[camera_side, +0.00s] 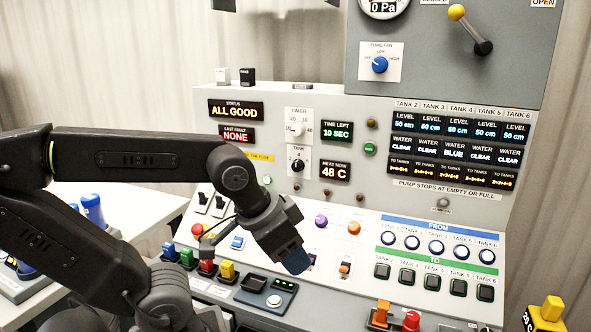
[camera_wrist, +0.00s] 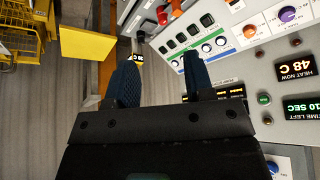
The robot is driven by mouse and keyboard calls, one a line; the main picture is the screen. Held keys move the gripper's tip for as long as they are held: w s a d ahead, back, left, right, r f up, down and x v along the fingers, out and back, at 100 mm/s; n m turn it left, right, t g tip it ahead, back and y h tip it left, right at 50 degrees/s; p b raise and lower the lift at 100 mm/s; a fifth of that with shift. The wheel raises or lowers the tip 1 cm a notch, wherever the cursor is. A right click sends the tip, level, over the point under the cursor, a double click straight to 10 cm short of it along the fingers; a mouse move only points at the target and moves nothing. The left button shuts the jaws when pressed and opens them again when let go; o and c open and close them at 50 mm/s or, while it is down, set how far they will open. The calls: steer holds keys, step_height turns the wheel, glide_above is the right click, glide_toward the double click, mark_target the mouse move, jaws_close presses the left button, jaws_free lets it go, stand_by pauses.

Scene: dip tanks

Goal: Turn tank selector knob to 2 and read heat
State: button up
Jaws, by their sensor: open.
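The black tank selector knob (camera_side: 298,164) sits on a white plate on the upright panel, below the white timer knob. Its setting is too small to read. Right of it, the HEAT NOW display (camera_side: 335,170) reads 48 C; this display also shows in the wrist view (camera_wrist: 297,68). My gripper (camera_side: 296,261) is in front of the lower sloping panel, below the knob and apart from it. In the wrist view my gripper (camera_wrist: 162,78) has its two fingers spread with nothing between them. I cannot make out the selector knob in the wrist view.
The white timer knob (camera_side: 297,129) is just above the selector. Purple (camera_side: 321,220) and orange (camera_side: 354,227) knobs lie below. The TIME LEFT display (camera_side: 338,131) reads 10 SEC. Red (camera_side: 411,320) and orange (camera_side: 381,313) controls stand up near the front edge.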

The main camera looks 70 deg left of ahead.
steer(key=shift+o, duration=1.2)
steer(key=w+a+f+n+t+y, duration=0.1)
steer(key=w+a+t+y, duration=0.1)
steer(key=w+a, duration=0.4)
steer(key=w, duration=0.2)
steer(key=shift+w+a+f+n+t, duration=0.25)
steer(key=shift+w+a+n+t, duration=0.05)
steer(key=shift+w+a+n, duration=0.1)
steer(key=n+t+y, duration=0.4)
steer(key=n+y, duration=0.1)
steer(key=y, duration=0.6)
glide_toward(296, 168)
steer(key=x, duration=0.9)
steer(key=shift+w+a, duration=0.1)
steer(key=shift+a, duration=0.05)
steer(key=c, duration=0.9)
